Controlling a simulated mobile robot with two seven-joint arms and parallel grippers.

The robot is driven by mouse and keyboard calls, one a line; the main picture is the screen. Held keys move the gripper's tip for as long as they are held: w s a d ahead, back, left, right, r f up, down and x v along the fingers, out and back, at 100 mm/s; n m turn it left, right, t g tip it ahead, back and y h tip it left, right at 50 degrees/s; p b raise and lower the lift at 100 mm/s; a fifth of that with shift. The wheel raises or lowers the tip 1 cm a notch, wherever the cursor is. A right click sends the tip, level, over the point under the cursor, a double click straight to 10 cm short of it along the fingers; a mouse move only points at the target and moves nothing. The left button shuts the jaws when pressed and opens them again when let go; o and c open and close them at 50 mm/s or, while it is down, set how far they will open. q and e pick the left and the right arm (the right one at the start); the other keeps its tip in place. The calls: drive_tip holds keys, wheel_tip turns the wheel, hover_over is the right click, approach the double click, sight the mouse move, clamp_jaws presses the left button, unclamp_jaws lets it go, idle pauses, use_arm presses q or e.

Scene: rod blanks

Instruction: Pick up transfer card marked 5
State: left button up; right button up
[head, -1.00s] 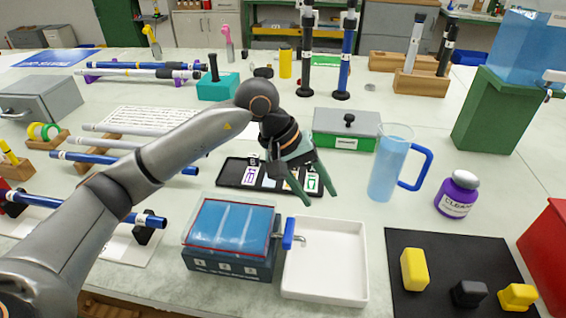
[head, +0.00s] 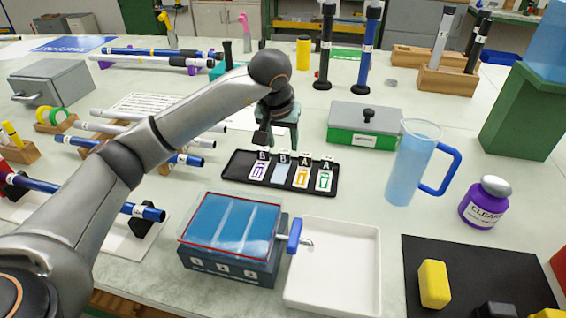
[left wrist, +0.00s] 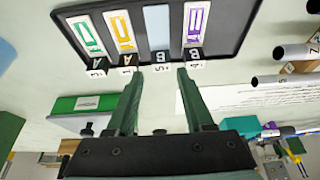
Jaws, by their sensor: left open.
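A black card tray (head: 236,168) on the table holds a row of upright tags with coloured cards. The light blue card (head: 281,173) is second from the left, behind it a dark "B" tag. In the left wrist view this card (left wrist: 157,25) has a white tag marked 5. The purple card (head: 258,172) is marked 4, the orange card (head: 302,176) 1, and the green card (head: 324,180) 3. My left gripper (head: 280,145) is open and empty at the tray's far side. In the left wrist view its fingertips (left wrist: 160,72) flank the 5 tag, apart from it. My right gripper is not in view.
A blue-lidded box (head: 228,262) and a white tray (head: 335,295) stand in front. A green-based grey box (head: 362,142), a blue pitcher (head: 403,165) and a purple bottle (head: 485,212) stand to the right. Rods on racks lie left, near my arm.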

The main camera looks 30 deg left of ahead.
sight(284, 152)
use_arm(q)
drive_tip(key=x, duration=0.4)
drive_tip(key=shift+w+a+f, duration=0.1)
drive_tip(key=shift+w, duration=0.05)
drive_tip(key=shift+c, duration=0.3)
clamp_jaws()
